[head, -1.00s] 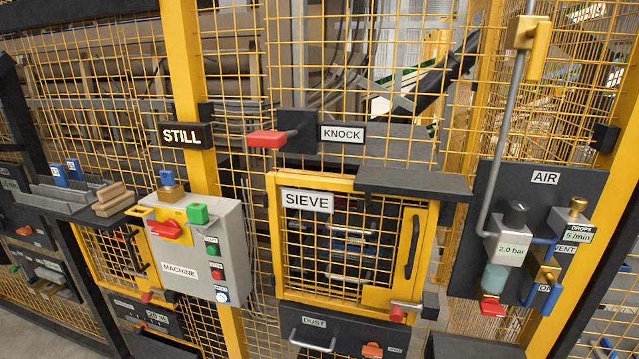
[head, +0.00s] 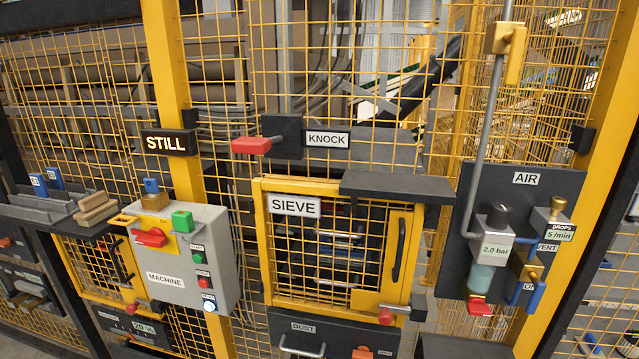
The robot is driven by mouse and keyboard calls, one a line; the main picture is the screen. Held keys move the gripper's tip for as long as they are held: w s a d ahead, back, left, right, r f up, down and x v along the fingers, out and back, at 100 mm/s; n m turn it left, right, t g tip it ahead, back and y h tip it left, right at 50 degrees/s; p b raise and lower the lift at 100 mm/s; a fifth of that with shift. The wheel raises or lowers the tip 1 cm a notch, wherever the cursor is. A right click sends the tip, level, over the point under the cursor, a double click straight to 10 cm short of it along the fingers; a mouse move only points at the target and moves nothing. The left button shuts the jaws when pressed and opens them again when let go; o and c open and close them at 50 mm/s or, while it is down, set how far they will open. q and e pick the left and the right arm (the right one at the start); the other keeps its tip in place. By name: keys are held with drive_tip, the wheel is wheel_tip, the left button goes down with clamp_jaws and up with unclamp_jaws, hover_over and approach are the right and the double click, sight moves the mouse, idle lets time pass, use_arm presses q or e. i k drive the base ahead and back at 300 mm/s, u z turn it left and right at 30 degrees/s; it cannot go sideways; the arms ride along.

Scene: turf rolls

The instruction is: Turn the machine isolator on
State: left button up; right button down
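The grey machine box (head: 190,268) labelled MACHINE hangs on the yellow fence post at the left of centre. Its isolator is a red handle (head: 150,237) on a yellow plate, lying nearly level. A brass padlock (head: 154,201) with a blue tag (head: 151,186) sits at the top of the box by the yellow plate; whether it passes through the isolator I cannot tell. A green block (head: 182,221) is on the box's top right. Small green, red and blue-white buttons run down its right side. Neither of my grippers shows in the head view.
A lit STILL sign (head: 168,142) is above the box. A shelf (head: 45,215) with blue tags and wooden blocks is to the left. A red KNOCK handle (head: 251,146), the SIEVE door (head: 336,246) and the AIR panel (head: 514,250) are to the right. A dark ledge (head: 397,185) juts out above the door.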

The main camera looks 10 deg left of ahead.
sight(154, 238)
drive_tip(key=u, duration=1.45)
drive_tip(key=k, duration=0.5)
drive_tip(key=u, duration=0.8)
drive_tip(key=i, duration=0.8)
drive_tip(key=z, duration=2.25)
